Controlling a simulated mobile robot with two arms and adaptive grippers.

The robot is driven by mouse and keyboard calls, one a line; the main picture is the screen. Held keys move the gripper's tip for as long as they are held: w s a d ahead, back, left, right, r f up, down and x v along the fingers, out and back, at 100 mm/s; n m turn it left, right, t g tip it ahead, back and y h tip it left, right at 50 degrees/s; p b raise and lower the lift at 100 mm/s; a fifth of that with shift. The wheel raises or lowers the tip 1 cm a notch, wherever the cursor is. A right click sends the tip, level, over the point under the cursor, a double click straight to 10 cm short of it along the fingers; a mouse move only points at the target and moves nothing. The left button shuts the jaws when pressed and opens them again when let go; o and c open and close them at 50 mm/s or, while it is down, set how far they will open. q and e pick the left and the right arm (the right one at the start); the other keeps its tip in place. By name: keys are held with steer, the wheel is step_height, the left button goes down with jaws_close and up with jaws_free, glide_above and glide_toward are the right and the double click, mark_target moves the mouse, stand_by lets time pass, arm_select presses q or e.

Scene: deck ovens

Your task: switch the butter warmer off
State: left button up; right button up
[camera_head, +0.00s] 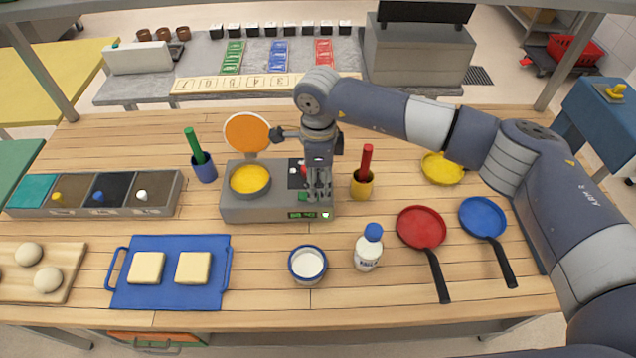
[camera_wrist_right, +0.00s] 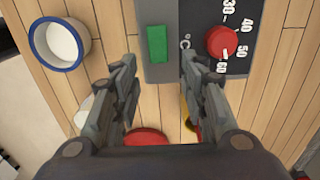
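The butter warmer (camera_head: 235,207) is a grey box on the wooden table, with a round well of yellow butter (camera_head: 250,179) on top. An orange disc (camera_head: 247,132) stands at its back. A green switch (camera_wrist_right: 156,44) and a red knob (camera_wrist_right: 222,42) with a scale show in the right wrist view; in the head view my gripper partly covers that panel. A small green display (camera_head: 301,215) is on its front. My right gripper (camera_head: 319,196) points down over the warmer's right end. Its fingers are apart and empty, with the switch between and ahead of them (camera_wrist_right: 160,70). My left gripper is not in view.
A yellow cup (camera_head: 361,187) with a red-handled tool stands close right of the gripper. A blue cup (camera_head: 204,169) stands left of the warmer. A white bottle (camera_head: 367,250), a blue-rimmed bowl (camera_head: 294,276) and a red pan (camera_head: 421,228) stand in front and to the right.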

mark_target(318, 196)
steer(key=shift+f+p, duration=0.35)
steer(key=shift+f, duration=1.25)
steer(key=shift+c, duration=0.2)
jaws_close()
steer(key=h+b, duration=0.1)
steer(key=b, duration=0.2)
steer(key=a+h+b, duration=0.1)
steer(key=b, duration=0.2)
steer(key=shift+h, duration=0.3)
steer(key=shift+r+h+b, duration=0.15)
steer(key=shift+h+b, duration=0.15)
steer(key=shift+b, duration=0.15)
steer(key=shift+r, duration=0.15)
